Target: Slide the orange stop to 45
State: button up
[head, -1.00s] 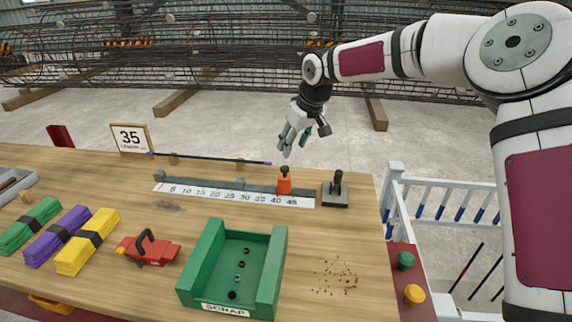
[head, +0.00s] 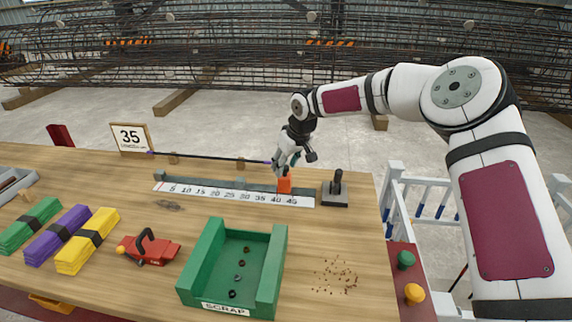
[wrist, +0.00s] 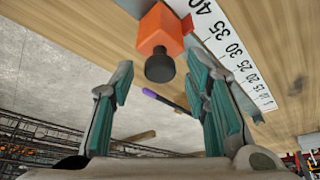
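The orange stop (head: 285,186) sits on the rail behind the white number scale (head: 236,194), near the 40 to 45 marks. In the wrist view the orange stop (wrist: 162,32) shows its black knob, and the scale (wrist: 228,45) runs down to the right. My gripper (head: 284,168) is just above and behind the stop, its fingers pointing down. In the wrist view my gripper (wrist: 155,85) is open, with teal finger pads apart and the black knob ahead of the gap between them. Whether a finger touches the stop cannot be told.
A dark rod (head: 210,158) with purple ends lies behind the scale. A black-handled device (head: 335,190) stands right of the stop. A "35" sign (head: 131,138) stands at back left. The green SCRAP tray (head: 192,275) and red tool (head: 150,250) are in front.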

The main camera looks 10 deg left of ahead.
grip_shut()
jog(key=shift+s+d+p, duration=0.15)
jog(key=shift+d+p, duration=0.15)
jog(key=shift+d, duration=2.25)
jog(key=shift+o, duration=1.1)
grip_release()
jog(key=shift+r, duration=0.1)
jog(key=v, duration=1.1)
jog(key=shift+r, duration=0.4)
jog(key=shift+s, duration=0.1)
